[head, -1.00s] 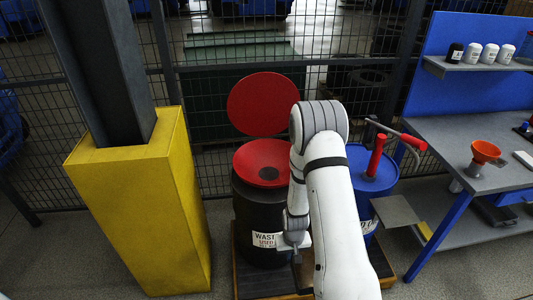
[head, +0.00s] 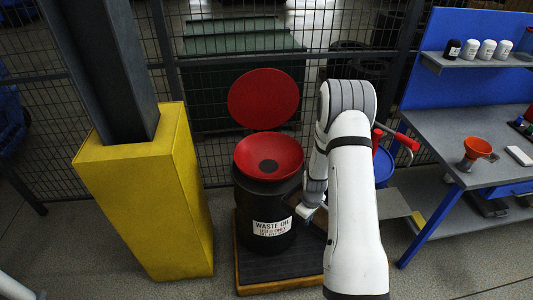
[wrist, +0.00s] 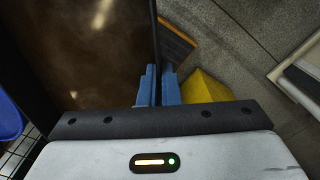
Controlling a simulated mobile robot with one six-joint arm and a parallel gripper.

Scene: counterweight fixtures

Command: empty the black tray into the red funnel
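The red funnel (head: 287,158) sits on top of the black waste oil drum (head: 262,222), with a round red lid (head: 263,99) raised behind it. My gripper (wrist: 157,85) has its blue fingers shut on a thin dark wall of the black tray (wrist: 156,30). Brown, shiny liquid (wrist: 85,45) lies in the tray, on the left of the wrist view. In the head view my gripper (head: 307,212) is right of the drum, lower than the funnel; my arm hides most of the tray there.
A yellow post guard (head: 145,205) stands left of the drum. A blue drum (head: 384,165) with red-handled gear is behind my arm. A workbench (head: 440,120) with an orange funnel (head: 475,150) is at right. Wire fencing runs behind.

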